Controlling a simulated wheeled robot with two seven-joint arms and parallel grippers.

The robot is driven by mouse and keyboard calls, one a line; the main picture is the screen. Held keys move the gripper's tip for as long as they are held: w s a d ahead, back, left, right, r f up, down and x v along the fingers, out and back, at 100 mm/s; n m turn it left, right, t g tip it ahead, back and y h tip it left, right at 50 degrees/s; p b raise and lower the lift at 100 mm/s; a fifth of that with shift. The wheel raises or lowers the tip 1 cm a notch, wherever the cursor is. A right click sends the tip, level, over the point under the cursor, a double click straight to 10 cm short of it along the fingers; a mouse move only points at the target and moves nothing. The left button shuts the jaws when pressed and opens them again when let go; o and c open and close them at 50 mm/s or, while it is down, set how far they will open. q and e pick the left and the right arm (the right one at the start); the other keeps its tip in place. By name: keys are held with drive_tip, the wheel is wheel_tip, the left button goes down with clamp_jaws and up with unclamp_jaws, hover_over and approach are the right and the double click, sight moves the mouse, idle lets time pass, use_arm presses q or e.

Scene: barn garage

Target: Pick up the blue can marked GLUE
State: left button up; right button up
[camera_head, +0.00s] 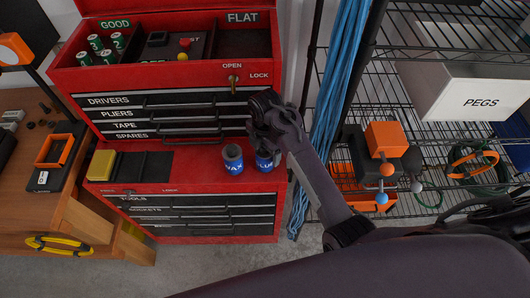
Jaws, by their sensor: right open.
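The blue can marked GLUE (265,160) stands upright on the red ledge of the tool chest (188,161). Its label is partly readable and its upper part is partly hidden by my right gripper. A second blue can (233,160), whose label seems to read WAX, stands just to its left. My right gripper (262,133) is open, right above the GLUE can in the picture; I cannot tell whether its fingers touch or surround it. My left gripper is not in view.
The chest's drawer front (170,110) rises behind the ledge. A yellow block (101,165) sits at the ledge's left end. Blue cables (337,90) hang to the right, before a wire rack with a white PEGS bin (474,98) and an orange clamp-like object (385,138).

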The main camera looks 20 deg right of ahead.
drive_tip(key=shift+f, duration=0.4)
drive_tip(key=shift+s, duration=0.1)
drive_tip(key=shift+c, duration=0.5)
drive_tip(key=c, duration=1.1)
